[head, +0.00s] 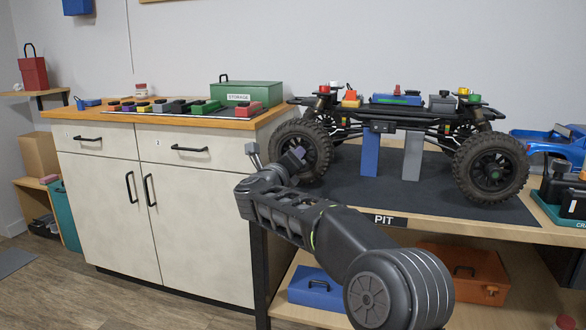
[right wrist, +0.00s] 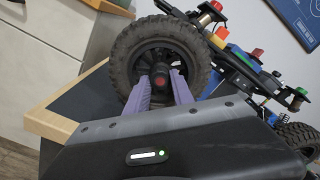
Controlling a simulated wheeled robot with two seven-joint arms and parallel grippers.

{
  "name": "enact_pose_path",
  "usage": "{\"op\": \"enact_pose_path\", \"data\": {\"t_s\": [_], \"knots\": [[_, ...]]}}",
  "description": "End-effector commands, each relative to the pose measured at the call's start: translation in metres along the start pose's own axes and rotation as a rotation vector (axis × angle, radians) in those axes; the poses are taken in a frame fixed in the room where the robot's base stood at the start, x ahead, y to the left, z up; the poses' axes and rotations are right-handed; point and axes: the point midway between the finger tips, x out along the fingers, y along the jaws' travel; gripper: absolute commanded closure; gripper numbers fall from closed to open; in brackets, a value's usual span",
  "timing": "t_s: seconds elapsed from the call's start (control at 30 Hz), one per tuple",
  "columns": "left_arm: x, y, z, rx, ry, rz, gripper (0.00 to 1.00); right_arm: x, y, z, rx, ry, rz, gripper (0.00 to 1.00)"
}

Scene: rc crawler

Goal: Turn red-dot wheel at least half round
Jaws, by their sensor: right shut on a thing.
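The red-dot wheel (head: 319,138) is the near-left black knobbly wheel of the RC crawler (head: 400,114), which is propped on stands. In the right wrist view the wheel (right wrist: 197,62) faces me, with a dark red dot (right wrist: 160,82) at its centre. My right gripper (right wrist: 161,77) has its two purple-grey fingers at the wheel's middle, one on each side of the red dot, shut on the hub. In the head view my right gripper (head: 285,160) covers part of the wheel's left face. My left gripper is not in view.
The crawler stands on a dark mat (head: 345,185) on the wooden PIT bench. A blue stand (head: 370,154) and a grey stand (head: 412,156) are under it. A cabinet (head: 180,165) with tools and a green storage box (head: 246,95) is at left. A blue car body (head: 555,140) lies at right.

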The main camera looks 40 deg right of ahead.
Motion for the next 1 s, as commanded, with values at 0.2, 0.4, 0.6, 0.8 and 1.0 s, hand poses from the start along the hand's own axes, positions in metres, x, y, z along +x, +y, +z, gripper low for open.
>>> {"op": "enact_pose_path", "data": {"t_s": [0.2, 0.4, 0.6, 0.8, 1.0], "knots": [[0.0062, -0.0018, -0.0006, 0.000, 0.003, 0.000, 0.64, 0.0001, 0.0001, -0.0003, 0.046, 0.000, 0.000, 1.00], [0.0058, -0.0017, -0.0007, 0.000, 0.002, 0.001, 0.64, 0.0002, -0.0004, 0.0002, 0.052, 0.000, 0.000, 1.00], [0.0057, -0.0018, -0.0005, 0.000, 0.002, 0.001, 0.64, 0.0002, -0.0003, 0.0001, 0.050, 0.000, 0.000, 0.70], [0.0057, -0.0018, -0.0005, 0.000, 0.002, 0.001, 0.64, 0.0002, -0.0002, 0.0000, 0.049, 0.000, 0.000, 0.54], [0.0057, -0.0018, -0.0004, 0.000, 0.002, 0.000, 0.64, 0.0001, -0.0001, 0.0000, 0.049, 0.000, 0.000, 0.50]]}}
